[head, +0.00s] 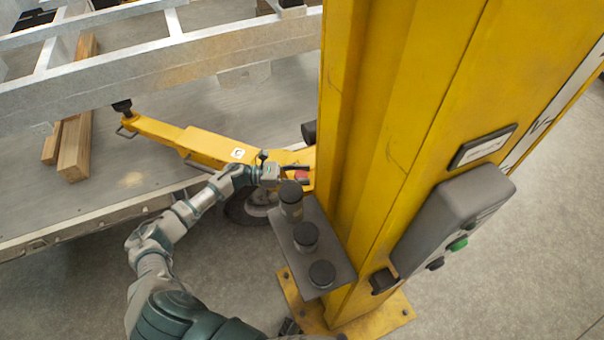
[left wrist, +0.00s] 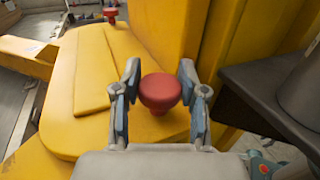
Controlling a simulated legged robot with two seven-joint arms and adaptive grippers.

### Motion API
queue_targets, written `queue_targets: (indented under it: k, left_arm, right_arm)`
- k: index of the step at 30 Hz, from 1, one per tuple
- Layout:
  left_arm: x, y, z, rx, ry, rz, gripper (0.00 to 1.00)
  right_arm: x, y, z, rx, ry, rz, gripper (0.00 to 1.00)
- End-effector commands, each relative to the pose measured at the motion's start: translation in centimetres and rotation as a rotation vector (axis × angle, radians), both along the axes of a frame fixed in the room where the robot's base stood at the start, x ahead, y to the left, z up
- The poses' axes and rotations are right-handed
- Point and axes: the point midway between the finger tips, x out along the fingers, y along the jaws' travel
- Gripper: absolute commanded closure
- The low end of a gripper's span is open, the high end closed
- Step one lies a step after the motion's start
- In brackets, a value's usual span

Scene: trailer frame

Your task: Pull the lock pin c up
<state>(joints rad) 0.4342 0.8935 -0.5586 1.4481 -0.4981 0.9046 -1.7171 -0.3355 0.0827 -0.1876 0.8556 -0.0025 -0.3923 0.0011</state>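The lock pin's red knob (left wrist: 160,92) stands on the yellow carriage (left wrist: 88,85) in the left wrist view. In the head view, only a bit of the red knob (head: 302,176) shows, beside the yellow column. A yellow swing arm (head: 190,142) marked C reaches left from there. My left gripper (head: 288,173) is at the knob. In the left wrist view, the fingers of my left gripper (left wrist: 160,95) are apart, one on each side of the knob, with a gap showing on both sides. My right gripper is not in view.
The yellow column (head: 390,130) rises close to the right of my left gripper. A grey shelf (head: 325,240) with several dark cylinders sits just below it. A second red knob (left wrist: 110,14) is further back. A metal frame rail (head: 160,68) crosses above the swing arm.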

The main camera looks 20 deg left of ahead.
Motion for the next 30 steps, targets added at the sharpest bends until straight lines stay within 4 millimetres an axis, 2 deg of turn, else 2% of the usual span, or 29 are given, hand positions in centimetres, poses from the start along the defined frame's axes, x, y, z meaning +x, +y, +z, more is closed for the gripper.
queue_targets:
  k: [1,9,13,17,25,26,28,29,30]
  left_arm:
    - [0.2,0.7,-0.5,0.015,0.007,0.018,1.0]
    - [0.3,0.4,-0.3,0.023,0.007,0.023,1.0]
    - [0.3,0.3,1.1,0.022,0.004,0.02,1.0]
    - [0.3,0.2,3.1,0.019,0.001,0.019,1.0]
    - [0.4,0.3,3.5,0.016,0.001,0.021,1.0]
    - [0.4,0.3,3.5,0.015,0.001,0.021,0.54]
    - [0.4,0.2,3.5,0.015,0.001,0.021,0.36]
    - [0.4,0.2,3.5,0.015,0.001,0.02,0.32]
    - [0.4,0.2,3.4,0.016,0.002,0.019,0.32]
  right_arm:
    - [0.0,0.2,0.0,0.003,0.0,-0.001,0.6]
    - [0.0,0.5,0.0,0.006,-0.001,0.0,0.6]
    - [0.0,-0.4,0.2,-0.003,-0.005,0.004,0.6]
    - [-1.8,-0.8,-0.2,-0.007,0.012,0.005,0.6]
    - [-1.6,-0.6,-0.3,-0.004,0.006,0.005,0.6]
    - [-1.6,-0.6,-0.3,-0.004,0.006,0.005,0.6]
    - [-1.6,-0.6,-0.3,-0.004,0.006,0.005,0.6]
    - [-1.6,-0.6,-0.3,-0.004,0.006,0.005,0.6]
    - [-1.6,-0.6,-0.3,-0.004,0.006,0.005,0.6]
